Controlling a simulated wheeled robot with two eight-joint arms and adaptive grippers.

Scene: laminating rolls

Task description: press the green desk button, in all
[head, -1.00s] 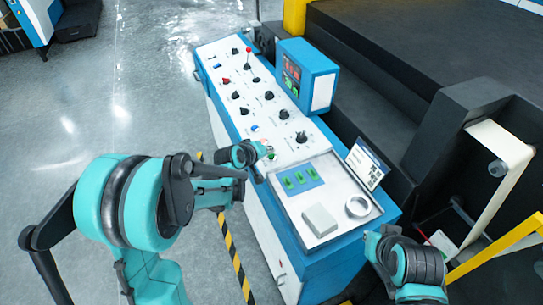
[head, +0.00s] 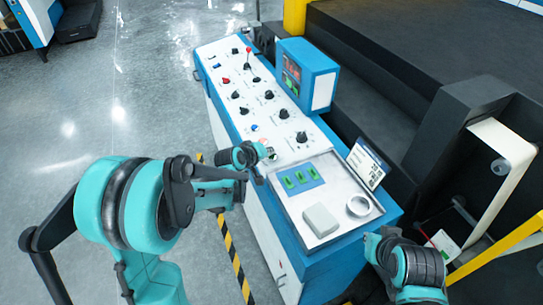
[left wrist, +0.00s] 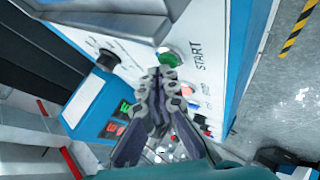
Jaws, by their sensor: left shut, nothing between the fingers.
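In the head view my left gripper (head: 265,151) is over the panel's left edge, just above the tray, and mostly covers the button there. My right arm is at the lower right, with no fingers visible.
The white and blue desk (head: 232,95) carries several black knobs and a red-tipped lever. A blue display box (head: 308,75) stands at its right. A tray with green switches (head: 300,179), a grey block (head: 320,220) and a tape roll (head: 358,206) is nearer. Dark machinery flanks the right; floor is open left.

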